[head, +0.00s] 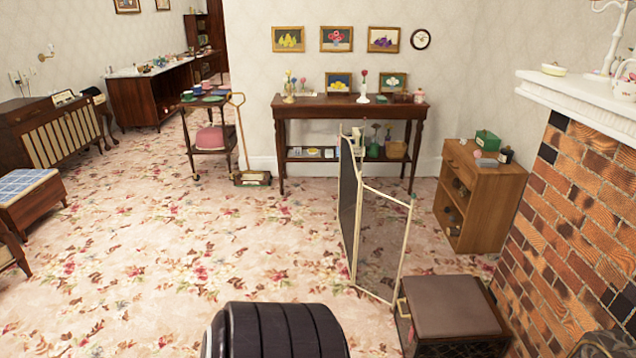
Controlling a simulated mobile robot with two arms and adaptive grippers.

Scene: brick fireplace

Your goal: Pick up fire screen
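The fire screen (383,238) stands upright on the carpet right of the picture's middle. It is a folding screen with pale frame edges and dark see-through mesh. Its panels are angled to each other. The left panel is seen nearly edge-on, and the right panel faces me more. Its lower right part is close to a brown-topped stool, and I cannot tell if they touch. Neither of my grippers is in view, and nothing is seen holding the screen.
The brown-topped stool (452,306) stands at the lower right, near the brick fireplace (572,215). A small wooden cabinet (482,203) stands behind it. A console table (345,107) and a trolley (208,133) are at the back. Flowered carpet (190,255) lies open to the left.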

